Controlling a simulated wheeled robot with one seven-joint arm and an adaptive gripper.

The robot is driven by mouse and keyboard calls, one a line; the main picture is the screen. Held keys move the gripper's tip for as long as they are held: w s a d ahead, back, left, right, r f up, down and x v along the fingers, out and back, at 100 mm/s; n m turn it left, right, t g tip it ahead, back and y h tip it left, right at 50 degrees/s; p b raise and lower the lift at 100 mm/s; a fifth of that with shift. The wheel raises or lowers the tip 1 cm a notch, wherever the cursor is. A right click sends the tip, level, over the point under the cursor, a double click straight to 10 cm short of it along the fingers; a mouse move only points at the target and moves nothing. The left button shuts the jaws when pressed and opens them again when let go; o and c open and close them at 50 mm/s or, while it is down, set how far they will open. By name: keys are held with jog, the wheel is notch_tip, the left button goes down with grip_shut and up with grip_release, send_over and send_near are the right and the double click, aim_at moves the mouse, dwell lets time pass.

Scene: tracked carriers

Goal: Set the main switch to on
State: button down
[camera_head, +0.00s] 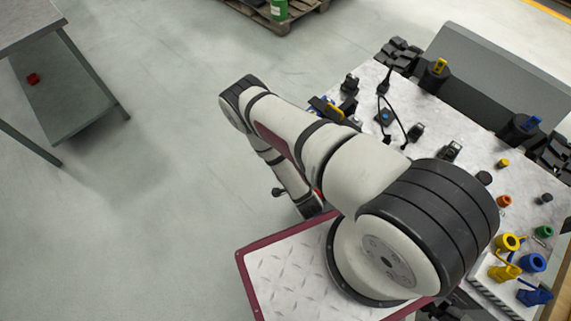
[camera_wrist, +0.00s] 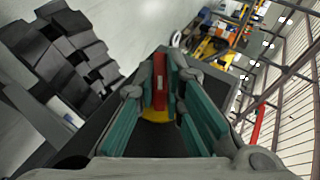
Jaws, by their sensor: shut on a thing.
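The main switch shows in the wrist view as a red handle (camera_wrist: 159,82) on a round yellow plate (camera_wrist: 156,115), set on a dark panel. My gripper (camera_wrist: 168,84) has its teal-padded fingers on either side of the red handle and is shut on it. The handle's long side runs up and down in this view. Any on and off marks are not readable. In the head view my arm bends out and down to the left, and I cannot make out the switch there.
Black track segments (camera_wrist: 68,45) lie left of the gripper in the wrist view. In the head view, a light worktop (camera_head: 455,110) at right carries connectors, cables and coloured plugs. A grey table (camera_head: 70,85) stands at far left. The floor between is clear.

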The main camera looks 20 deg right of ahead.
jog(key=shift+d+f+m+t+y, duration=0.15)
jog(key=shift+m+t+y, duration=0.2)
jog(key=shift+t, duration=1.05)
jog(key=c, duration=1.7)
grip_release()
jog(key=o, duration=0.7)
jog(key=r, duration=0.6)
jog(key=shift+a+r, duration=0.2)
notch_tip(320, 180, up, 2)
jog(key=shift+w+r+t, duration=0.15)
jog(key=shift+r+t, duration=0.1)
jog(key=shift+t, duration=0.05)
jog(key=c, duration=0.7)
jog(key=shift+d+r, duration=0.1)
jog(key=shift+r, duration=0.5)
